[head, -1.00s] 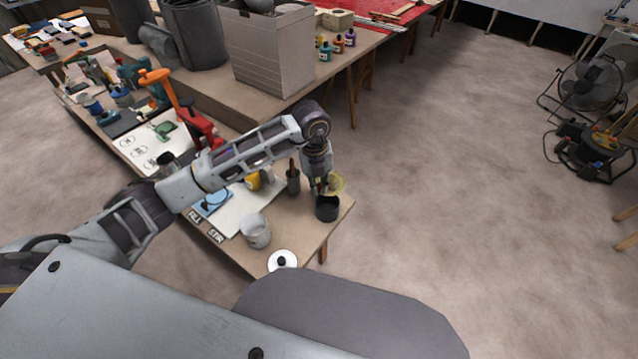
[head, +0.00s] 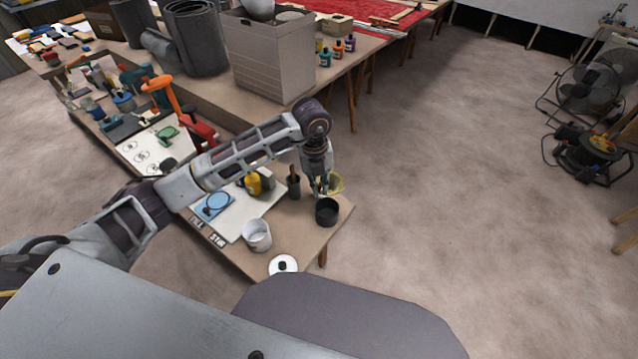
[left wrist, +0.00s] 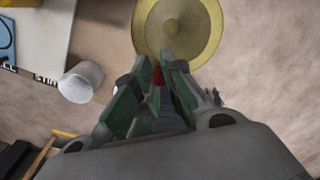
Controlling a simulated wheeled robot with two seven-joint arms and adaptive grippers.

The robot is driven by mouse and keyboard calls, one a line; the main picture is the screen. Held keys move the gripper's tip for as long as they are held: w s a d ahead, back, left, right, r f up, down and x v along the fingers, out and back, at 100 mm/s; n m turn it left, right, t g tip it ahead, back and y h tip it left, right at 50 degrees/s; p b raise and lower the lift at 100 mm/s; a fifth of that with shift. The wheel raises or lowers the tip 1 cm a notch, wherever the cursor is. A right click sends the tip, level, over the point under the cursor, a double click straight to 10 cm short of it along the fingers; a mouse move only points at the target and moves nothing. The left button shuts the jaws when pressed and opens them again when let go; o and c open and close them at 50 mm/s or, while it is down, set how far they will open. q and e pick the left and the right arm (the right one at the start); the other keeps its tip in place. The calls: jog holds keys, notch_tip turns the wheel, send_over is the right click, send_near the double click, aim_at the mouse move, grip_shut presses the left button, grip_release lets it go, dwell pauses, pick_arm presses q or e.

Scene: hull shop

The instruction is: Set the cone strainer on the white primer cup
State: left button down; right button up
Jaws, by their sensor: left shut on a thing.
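The cone strainer (left wrist: 205,32) is a round yellow mesh piece with a wide rim. It shows in the head view (head: 337,184) just behind the black cup. My left gripper (head: 321,190) is shut on the strainer's near edge; its fingertips (left wrist: 160,58) meet there in the left wrist view, with a small red part between the fingers. The white primer cup (head: 256,236) stands upright on the bench, left of and nearer than the gripper. It also shows in the left wrist view (left wrist: 80,82), apart from the strainer. My right gripper is out of view.
The black cup (head: 327,212) stands near the bench's right corner, close under the gripper. A white lid with a dark knob (head: 283,266) lies at the front edge. A dark holder (head: 293,187), yellow bottle (head: 253,185) and pale sheet (head: 232,222) lie farther left.

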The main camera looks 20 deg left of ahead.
pick_arm(q)
jog(key=shift+r+p, duration=0.85)
jog(key=shift+r, duration=0.5)
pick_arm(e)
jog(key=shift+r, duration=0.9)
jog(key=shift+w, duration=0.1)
